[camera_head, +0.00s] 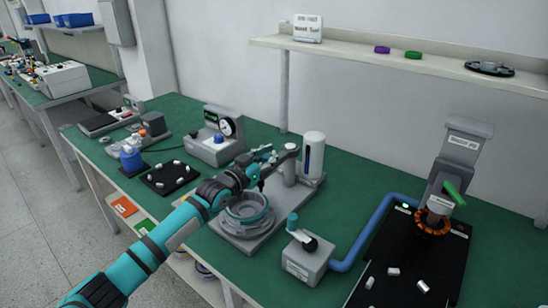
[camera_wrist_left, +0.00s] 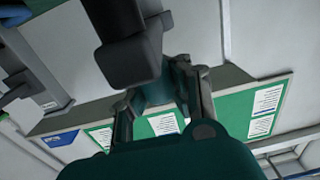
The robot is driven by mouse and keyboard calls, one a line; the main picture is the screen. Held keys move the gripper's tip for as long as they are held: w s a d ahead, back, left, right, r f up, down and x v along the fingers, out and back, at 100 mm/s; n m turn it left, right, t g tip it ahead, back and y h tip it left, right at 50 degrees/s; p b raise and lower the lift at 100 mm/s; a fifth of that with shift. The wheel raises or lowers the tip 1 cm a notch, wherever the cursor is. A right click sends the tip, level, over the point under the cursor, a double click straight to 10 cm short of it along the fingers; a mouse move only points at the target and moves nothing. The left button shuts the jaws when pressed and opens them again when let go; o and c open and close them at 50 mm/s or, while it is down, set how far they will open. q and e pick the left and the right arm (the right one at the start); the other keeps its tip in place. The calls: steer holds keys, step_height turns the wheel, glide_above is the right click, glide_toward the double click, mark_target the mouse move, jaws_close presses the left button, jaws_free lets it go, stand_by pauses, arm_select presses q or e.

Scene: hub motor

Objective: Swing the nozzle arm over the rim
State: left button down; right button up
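The grey nozzle arm (camera_head: 288,151) reaches left from its post beside the white cylinder. The round bowl (camera_head: 248,214) with its raised rim stands on a grey base in front of it. My left gripper (camera_head: 264,162) is at the free end of the nozzle arm, above the back of the bowl. In the left wrist view, my left fingers (camera_wrist_left: 155,92) stand apart on either side of a teal part under a dark grey block. Whether they press on the teal part cannot be told. My left forearm hides part of the bowl's left side. My right gripper is out of view.
A press (camera_head: 455,165) with a copper-coloured ring stands farther right. A gauge unit (camera_head: 217,138) and a black mat (camera_head: 168,177) with small parts lie left.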

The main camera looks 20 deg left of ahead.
arm_select(q)
steer(key=shift+a+f, duration=0.35)
steer(key=shift+f, duration=0.3)
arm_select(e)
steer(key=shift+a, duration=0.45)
arm_select(q)
steer(key=c, duration=1.7)
jaws_free()
steer(key=shift+s+a+r, duration=0.15)
steer(key=shift+s+a, duration=0.05)
steer(key=shift+s, duration=0.05)
steer(key=shift+c, duration=0.2)
steer(key=o, duration=0.4)
steer(key=shift+s+a+r, duration=0.35)
steer(key=shift+s+a, duration=0.05)
steer(key=shift+s, duration=0.15)
steer(key=shift+o, duration=1.4)
steer(key=shift+w+d, duration=0.1)
steer(key=shift+w, duration=0.1)
steer(key=shift+w+d, duration=0.1)
steer(key=shift+d, duration=0.05)
steer(key=shift+d+r, duration=0.1)
steer(key=v, duration=1.2)
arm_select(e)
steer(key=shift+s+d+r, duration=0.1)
